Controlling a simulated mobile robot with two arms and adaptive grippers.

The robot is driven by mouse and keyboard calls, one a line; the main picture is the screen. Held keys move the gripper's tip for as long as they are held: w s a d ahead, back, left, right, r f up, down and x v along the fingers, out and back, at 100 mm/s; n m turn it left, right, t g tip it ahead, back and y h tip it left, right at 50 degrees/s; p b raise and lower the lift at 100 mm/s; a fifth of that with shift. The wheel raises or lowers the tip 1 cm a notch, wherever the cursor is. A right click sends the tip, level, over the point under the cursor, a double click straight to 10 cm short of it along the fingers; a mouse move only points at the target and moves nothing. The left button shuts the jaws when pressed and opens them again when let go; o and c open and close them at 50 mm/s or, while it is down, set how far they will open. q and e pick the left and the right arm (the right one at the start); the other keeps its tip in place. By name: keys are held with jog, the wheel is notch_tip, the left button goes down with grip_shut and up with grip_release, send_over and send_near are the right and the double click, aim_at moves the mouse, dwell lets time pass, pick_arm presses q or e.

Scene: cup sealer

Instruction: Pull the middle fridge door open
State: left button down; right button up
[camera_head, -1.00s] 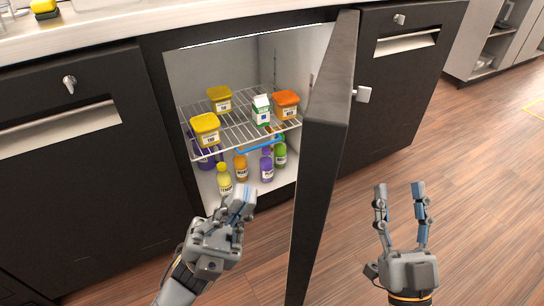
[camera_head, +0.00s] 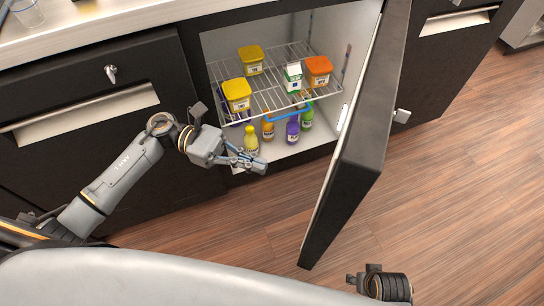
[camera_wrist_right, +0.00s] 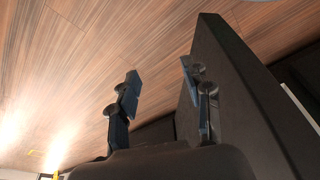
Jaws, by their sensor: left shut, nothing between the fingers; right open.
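The middle fridge door (camera_head: 365,150) is black and stands well open, swung out to the right, with its pale inner side partly showing. A small metal lock (camera_head: 401,115) sticks out from its outer face. My left gripper (camera_head: 258,166) is shut and empty in front of the fridge opening, left of the door and apart from it. My right gripper (camera_wrist_right: 160,76) is open in the right wrist view. The door (camera_wrist_right: 235,90) rises beside its right finger, with nothing between the fingers. In the head view only a small part of the right hand (camera_head: 385,285) shows, at the bottom.
The fridge has a wire shelf (camera_head: 275,93) with yellow and orange tubs and a carton. Several bottles (camera_head: 293,130) stand below. Closed black cabinets flank it, the left one (camera_head: 80,160) behind my left arm. Wood floor (camera_head: 460,190) is clear at right.

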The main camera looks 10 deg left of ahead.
pick_arm(q)
jog(key=s+d+p, duration=0.1)
jog(key=d, duration=1.1)
jog(key=shift+s+d+p, duration=0.15)
jog(key=shift+s+p, duration=0.2)
jog(key=shift+s, duration=0.05)
pick_arm(e)
notch_tip(320, 180, down, 6)
jog(key=s, duration=0.2)
jog(key=shift+s+d, duration=0.15)
jog(key=shift+s, duration=0.05)
